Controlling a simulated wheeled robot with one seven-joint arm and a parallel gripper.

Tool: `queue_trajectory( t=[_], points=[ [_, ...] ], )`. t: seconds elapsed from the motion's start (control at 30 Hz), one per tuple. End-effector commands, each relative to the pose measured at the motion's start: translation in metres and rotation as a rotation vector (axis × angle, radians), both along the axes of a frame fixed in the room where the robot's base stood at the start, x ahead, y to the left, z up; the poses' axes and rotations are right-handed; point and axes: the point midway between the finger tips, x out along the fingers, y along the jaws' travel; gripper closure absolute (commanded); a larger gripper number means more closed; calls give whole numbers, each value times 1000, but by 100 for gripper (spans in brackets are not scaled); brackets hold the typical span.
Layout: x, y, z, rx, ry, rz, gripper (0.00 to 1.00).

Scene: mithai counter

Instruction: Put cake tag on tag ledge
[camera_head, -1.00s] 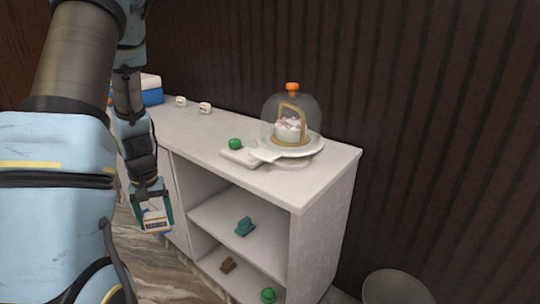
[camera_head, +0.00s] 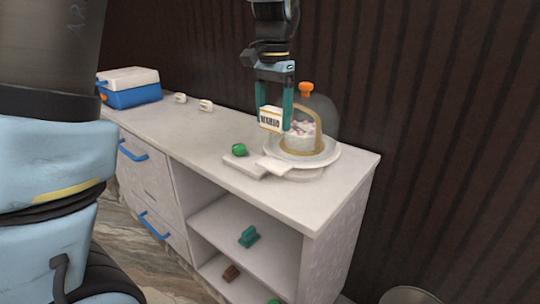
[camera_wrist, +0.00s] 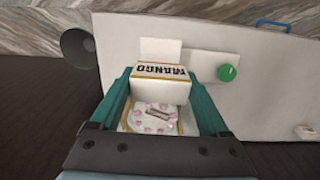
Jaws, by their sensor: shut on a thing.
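My gripper (camera_head: 276,112) is shut on the cake tag (camera_head: 270,119), a small white block with dark lettering and a gold edge. In the wrist view the tag (camera_wrist: 161,83) reads MANGO and sits between the teal fingers. I hold it above the counter, in front of the cake stand. A flat white ledge (camera_head: 271,166) juts from the front of the stand and looks bare; it also shows beyond the tag in the wrist view (camera_wrist: 160,49). The pink-topped cake (camera_head: 299,137) sits on the stand's plate (camera_head: 328,155), under a clear dome (camera_head: 322,112) with an orange knob.
A white slab (camera_head: 240,164) with a green knob (camera_head: 239,149) lies left of the ledge. Two small white blocks (camera_head: 205,105) and a blue-and-white cooler (camera_head: 132,93) stand farther left. The front-left countertop (camera_head: 190,135) is clear. Open shelves below hold small objects.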

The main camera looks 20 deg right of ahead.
Motion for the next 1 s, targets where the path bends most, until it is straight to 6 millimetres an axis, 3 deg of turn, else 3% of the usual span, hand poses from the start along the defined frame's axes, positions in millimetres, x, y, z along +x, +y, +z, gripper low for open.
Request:
queue_trajectory(
  t=[0.2,0.6,1.0],
  points=[
    [-1,1,-40,3,4,1,74],
    [0,1,-86,4,3,2,74],
    [0,1,-93,0,1,3,74]
  ],
)
